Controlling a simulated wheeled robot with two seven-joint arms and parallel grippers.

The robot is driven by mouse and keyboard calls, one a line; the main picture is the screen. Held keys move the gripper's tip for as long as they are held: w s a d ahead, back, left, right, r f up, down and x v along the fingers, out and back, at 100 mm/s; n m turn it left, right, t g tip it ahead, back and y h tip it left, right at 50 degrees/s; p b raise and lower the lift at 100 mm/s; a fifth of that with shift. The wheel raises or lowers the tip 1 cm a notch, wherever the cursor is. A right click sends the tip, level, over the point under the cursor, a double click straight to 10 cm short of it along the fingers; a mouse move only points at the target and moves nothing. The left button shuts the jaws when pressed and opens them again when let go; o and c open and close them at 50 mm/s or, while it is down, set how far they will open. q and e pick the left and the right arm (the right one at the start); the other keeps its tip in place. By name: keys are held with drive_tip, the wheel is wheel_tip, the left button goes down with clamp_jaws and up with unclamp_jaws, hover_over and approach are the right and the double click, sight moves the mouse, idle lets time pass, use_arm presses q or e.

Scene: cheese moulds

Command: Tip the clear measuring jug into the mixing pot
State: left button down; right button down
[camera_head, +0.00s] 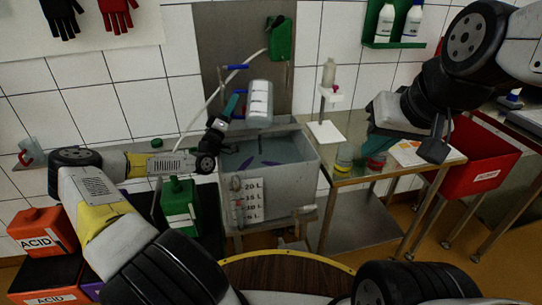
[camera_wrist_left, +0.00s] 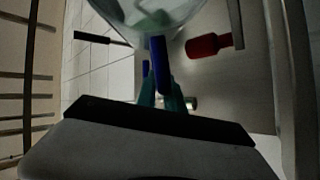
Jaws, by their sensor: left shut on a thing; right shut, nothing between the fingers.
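The clear measuring jug (camera_head: 259,102) is held over the grey mixing pot (camera_head: 297,183), which has litre marks on its front. My left gripper (camera_head: 229,107) is shut on the jug's blue handle, left of its body. In the left wrist view, the teal fingers (camera_wrist_left: 161,98) close around the handle, and the jug's clear wall (camera_wrist_left: 155,18) shows beyond. I cannot tell how far the jug is tilted or whether anything flows from it. Grey contents with purple shapes show inside the pot. My right gripper (camera_head: 382,141) is shut and empty, above the side table.
Yellow (camera_head: 345,155) and red-rimmed (camera_head: 376,162) pots stand on the side table (camera_head: 345,178), below my right gripper. A stand with a bottle (camera_head: 328,75) is behind. A green canister (camera_head: 180,205) stands left of the pot. A red crate (camera_head: 482,160) is at right.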

use_arm(q)
drive_tip(key=shift+s+d+f, duration=0.15)
drive_tip(key=shift+d, duration=0.25)
